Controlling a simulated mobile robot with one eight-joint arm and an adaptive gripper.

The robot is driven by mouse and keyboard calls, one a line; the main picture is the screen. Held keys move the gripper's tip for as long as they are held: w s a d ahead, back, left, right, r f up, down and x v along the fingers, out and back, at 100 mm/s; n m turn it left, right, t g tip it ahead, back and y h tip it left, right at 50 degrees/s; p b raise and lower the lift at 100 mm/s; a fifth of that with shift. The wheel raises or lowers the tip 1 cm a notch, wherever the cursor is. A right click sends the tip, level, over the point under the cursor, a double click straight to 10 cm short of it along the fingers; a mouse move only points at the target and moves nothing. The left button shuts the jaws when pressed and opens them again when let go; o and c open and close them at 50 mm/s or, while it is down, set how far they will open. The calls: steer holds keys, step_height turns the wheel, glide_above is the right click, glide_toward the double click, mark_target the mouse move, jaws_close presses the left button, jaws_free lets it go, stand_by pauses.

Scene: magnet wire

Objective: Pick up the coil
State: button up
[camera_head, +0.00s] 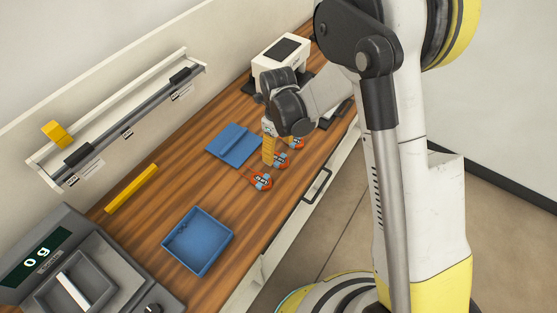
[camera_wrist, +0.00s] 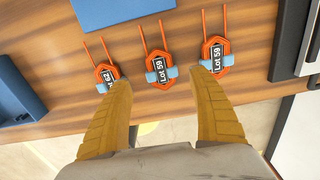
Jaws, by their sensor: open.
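Three orange wire coils with blue bands and black labels lie in a row on the wooden bench. In the wrist view the left coil (camera_wrist: 106,76) has a label reading 62, the middle coil (camera_wrist: 161,69) reads Lot 59, and the right coil (camera_wrist: 216,57) also reads Lot 59. In the head view the nearest coil (camera_head: 262,181) is clear, and the others are partly hidden by my gripper (camera_head: 268,152). My gripper also shows in the wrist view (camera_wrist: 163,78), open and empty, with its fingertips either side of the middle coil's lower end; contact cannot be told.
A blue tray (camera_head: 230,242) and a flat blue piece (camera_head: 236,133) lie on the bench. A scale (camera_head: 88,280) reading 0 g stands at the near left. A yellow bar (camera_head: 132,188) lies by the wall rail. A white device (camera_head: 281,58) stands at the back.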

mark_target(279, 159)
step_height(279, 159, down, 5)
steer(key=b, duration=0.2)
steer(key=shift+w+f+b, duration=0.1)
steer(key=shift+f+b, duration=0.05)
steer(key=shift+b, duration=0.25)
steer(key=c, duration=1.3)
